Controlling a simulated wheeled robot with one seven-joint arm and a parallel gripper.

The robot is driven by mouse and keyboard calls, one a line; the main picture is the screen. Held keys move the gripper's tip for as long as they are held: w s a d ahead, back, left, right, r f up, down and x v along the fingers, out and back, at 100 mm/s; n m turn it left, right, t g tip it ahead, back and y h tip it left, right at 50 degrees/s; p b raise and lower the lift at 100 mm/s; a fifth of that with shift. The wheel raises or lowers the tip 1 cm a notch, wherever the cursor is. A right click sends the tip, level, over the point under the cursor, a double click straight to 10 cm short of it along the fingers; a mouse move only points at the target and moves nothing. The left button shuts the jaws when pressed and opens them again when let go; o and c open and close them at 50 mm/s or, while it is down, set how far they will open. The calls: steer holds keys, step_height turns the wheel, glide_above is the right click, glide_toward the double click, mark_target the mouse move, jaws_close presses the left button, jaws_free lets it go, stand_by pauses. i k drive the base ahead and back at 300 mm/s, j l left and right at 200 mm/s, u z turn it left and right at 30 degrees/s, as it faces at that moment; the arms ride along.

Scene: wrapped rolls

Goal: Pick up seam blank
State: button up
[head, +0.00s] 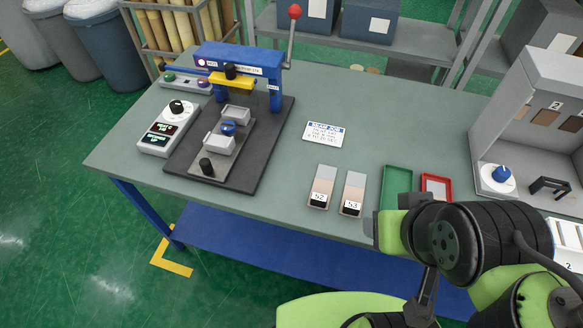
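The left strip (322,187) reads 52 and the right strip (353,192) reads 53. I take these to be the seam blanks, but no label says so. A blue bench press (240,57) with a yellow bar and a red-knobbed lever stands at the back left of the table. My green and black arm covers the lower right. I cannot make out my gripper's fingers. No gripper is seen touching either strip.
A card (324,132) lies behind the strips. A green tray (395,186) and a red tray (436,186) sit to the right, close to my arm. A grey booth (525,120) stands at the right. A dial box (168,128) is left of the press.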

mark_target(319, 196)
steer(key=j+u, duration=0.35)
steer(key=i+j+u, duration=0.15)
steer(key=u, duration=0.2)
steer(key=i+j+u, duration=0.15)
steer(key=u, duration=0.25)
steer(key=j, duration=0.1)
